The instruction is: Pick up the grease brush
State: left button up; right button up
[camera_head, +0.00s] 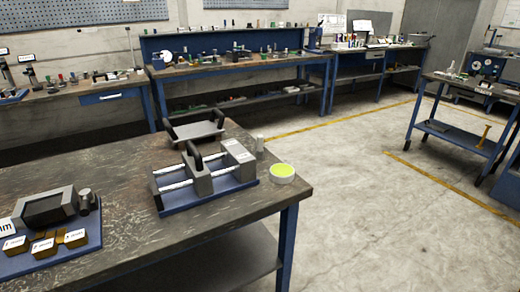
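I cannot make out a grease brush for certain in the head view. A round white tin with a yellow-green top (282,173) sits at the right edge of the near workbench (120,160). A slim yellow-orange item (484,136) shows at the cart at the right, too small to identify. Neither of my grippers is in view.
A grey vise-like fixture with two rods (205,172) stands on the near bench, with a black-handled tray (196,131) behind it. A dark device on a blue base with several labelled boxes (48,208) is at left. Cluttered benches (235,68) line the back. Open floor (370,200) lies right.

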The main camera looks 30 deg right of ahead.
aim_at(259, 151)
jog(key=z, duration=1.15)
